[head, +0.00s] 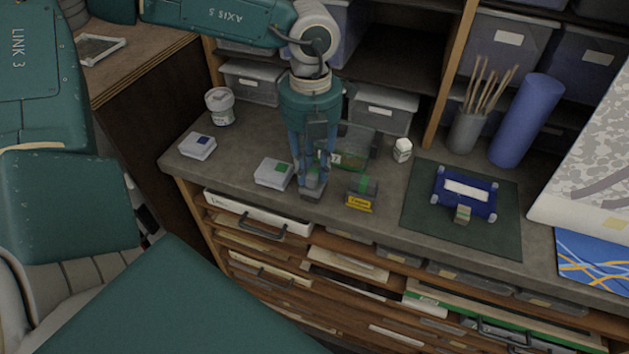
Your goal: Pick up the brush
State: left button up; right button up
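Several thin wooden sticks that look like brush handles (488,88) stand in a grey cup (466,134) at the back right of the worktop. No single brush stands out clearly elsewhere. My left gripper (313,178) points down low over the worktop's front middle, well left of the cup. Its blue fingers are close around a small grey block-like shape (312,192); I cannot tell whether it is a held thing or part of the fingertips. My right gripper is not in view.
A blue frame (465,193) lies on a dark mat (425,215).

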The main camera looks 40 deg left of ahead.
aim_at(311, 169)
pick_arm(q)
grip_shut()
jog(key=shift+r, duration=0.1)
notch_tip(311, 169, up, 20)
jog(key=b, duration=0.3)
